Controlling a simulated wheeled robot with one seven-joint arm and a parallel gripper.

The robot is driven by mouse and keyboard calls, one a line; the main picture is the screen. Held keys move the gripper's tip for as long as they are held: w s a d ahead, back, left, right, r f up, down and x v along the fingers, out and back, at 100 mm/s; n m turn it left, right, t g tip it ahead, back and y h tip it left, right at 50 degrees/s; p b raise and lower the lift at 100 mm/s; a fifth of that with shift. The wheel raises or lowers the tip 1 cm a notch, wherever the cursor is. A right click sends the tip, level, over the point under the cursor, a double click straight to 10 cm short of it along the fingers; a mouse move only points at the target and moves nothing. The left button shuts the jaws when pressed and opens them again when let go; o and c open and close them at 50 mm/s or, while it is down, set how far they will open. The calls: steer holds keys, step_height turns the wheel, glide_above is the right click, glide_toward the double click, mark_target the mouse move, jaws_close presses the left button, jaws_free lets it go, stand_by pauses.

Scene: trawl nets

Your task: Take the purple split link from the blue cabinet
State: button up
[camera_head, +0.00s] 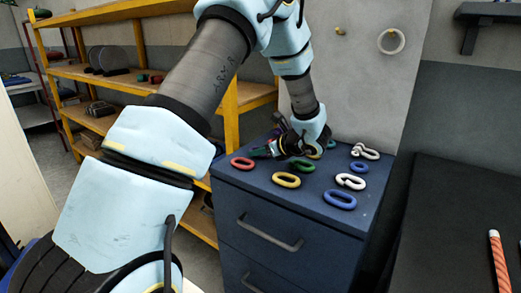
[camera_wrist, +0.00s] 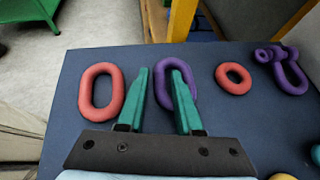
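The purple split link (camera_wrist: 161,88) lies flat on top of the blue cabinet (camera_head: 300,193) in the wrist view. My gripper (camera_wrist: 160,70) has two green fingers spread apart above the cabinet top. The right finger crosses in front of the link and hides part of it; the left finger appears to its left. I cannot tell how high the fingers are above it. In the head view my gripper (camera_head: 262,151) is low over the cabinet's back left part, and the purple link is not visible there.
In the wrist view, a red link (camera_wrist: 84,92) lies left, with a red ring (camera_wrist: 220,75) and purple shackle (camera_wrist: 300,78) right. A yellow link (camera_head: 286,181), blue link (camera_head: 340,201) and several white and green pieces share the top. A wooden shelf (camera_head: 110,14) stands behind left.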

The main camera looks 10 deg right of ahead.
steer(key=shift+c, duration=0.4)
jaws_close()
stand_by(1.0)
